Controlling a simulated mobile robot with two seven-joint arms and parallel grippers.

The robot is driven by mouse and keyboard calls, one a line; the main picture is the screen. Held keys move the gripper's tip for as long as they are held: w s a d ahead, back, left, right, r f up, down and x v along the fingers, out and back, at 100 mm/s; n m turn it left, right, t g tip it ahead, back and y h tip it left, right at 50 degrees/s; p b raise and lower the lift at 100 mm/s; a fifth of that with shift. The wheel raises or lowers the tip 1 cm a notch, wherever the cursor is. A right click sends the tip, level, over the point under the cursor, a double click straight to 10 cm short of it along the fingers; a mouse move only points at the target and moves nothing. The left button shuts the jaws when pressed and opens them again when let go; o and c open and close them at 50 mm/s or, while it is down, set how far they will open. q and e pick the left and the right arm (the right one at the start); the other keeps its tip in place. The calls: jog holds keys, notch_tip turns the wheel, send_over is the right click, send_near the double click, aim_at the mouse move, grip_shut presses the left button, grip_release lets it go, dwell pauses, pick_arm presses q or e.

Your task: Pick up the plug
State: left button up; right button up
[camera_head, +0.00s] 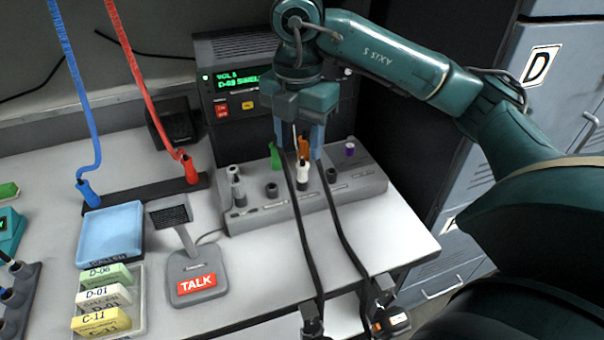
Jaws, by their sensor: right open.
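My right gripper (301,150) hangs from the top of the picture, over the grey socket block (350,196), with its two bluish fingers apart. A white plug (302,172) stands upright in the block, just below and between the fingers in the picture. I cannot tell whether a finger touches it. An orange plug (304,148) is behind it, a green plug (275,157) is to its left, and a purple-topped one (350,149) is to the right. A grey plug (236,187) stands at the block's left end. My left gripper is out of view.
Blue (87,192) and red (188,170) corded plugs stand in a dark strip at left. A TALK microphone base (197,277), a blue tray (110,237) and labelled blocks (102,297) are nearby. Two black cables (306,240) cross the block. A radio (233,78) is behind.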

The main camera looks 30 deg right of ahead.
aim_at(302, 159)
jog(key=shift+w+d+f, duration=0.1)
jog(key=shift+d+f, duration=0.1)
jog(key=shift+f, duration=0.95)
jog(key=shift+w+d+f, duration=0.1)
jog(key=shift+d+f, duration=0.05)
jog(key=shift+f, duration=1.05)
jog(key=shift+w+d+f, duration=0.1)
jog(key=shift+d+f, duration=0.1)
jog(key=shift+f, duration=0.95)
jog(key=shift+c, duration=0.3)
jog(key=c, duration=0.8)
jog(key=shift+c, duration=0.2)
